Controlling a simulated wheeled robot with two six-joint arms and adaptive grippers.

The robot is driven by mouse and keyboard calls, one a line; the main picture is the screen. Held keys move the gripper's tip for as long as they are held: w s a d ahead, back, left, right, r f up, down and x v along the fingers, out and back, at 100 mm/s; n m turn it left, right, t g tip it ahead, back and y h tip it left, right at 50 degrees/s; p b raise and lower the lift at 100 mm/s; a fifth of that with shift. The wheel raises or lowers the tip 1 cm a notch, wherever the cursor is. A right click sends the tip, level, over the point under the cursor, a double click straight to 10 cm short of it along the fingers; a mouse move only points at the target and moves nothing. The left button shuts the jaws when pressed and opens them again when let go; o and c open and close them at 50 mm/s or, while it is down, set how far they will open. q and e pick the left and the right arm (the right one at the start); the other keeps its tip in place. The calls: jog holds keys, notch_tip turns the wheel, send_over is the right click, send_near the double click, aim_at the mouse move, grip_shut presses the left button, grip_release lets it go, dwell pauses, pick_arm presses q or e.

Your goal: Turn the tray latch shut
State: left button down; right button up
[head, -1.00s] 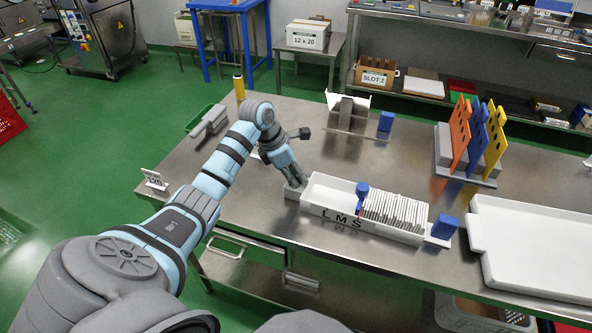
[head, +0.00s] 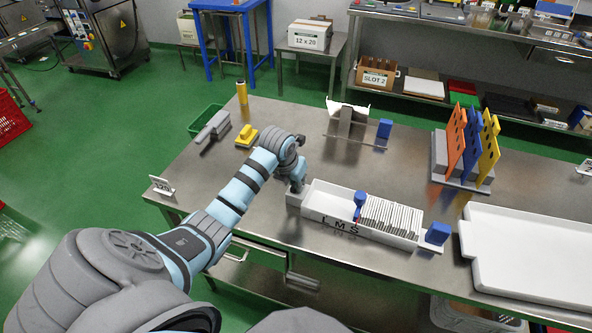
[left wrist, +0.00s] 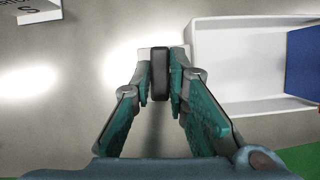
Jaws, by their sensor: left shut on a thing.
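The long white tray (head: 318,206), marked L M S, lies near the table's front edge with a row of thin white packets (head: 390,217) in it. At its left end is a small grey block (head: 293,199). My left gripper (head: 297,187) points down over this block. In the left wrist view, the gripper (left wrist: 161,85) is shut on a dark upright bar (left wrist: 160,74), which appears to be the tray latch's handle. The latch's angle is hard to tell. The white tray (left wrist: 222,60) is right of the fingers there. My right gripper is not in view.
A blue piece (head: 360,203) stands in the tray and a blue block (head: 438,233) is at its right end. A yellow object (head: 246,136) lies behind my left arm. A large white tray (head: 520,260) is at right. Open tabletop lies behind the long tray.

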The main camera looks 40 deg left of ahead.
pick_arm(q)
jog(key=shift+n, duration=0.5)
jog(key=c, duration=1.6)
grip_release()
jog(key=shift+o, duration=0.2)
jog(key=v, duration=1.2)
jog(key=shift+d, duration=0.15)
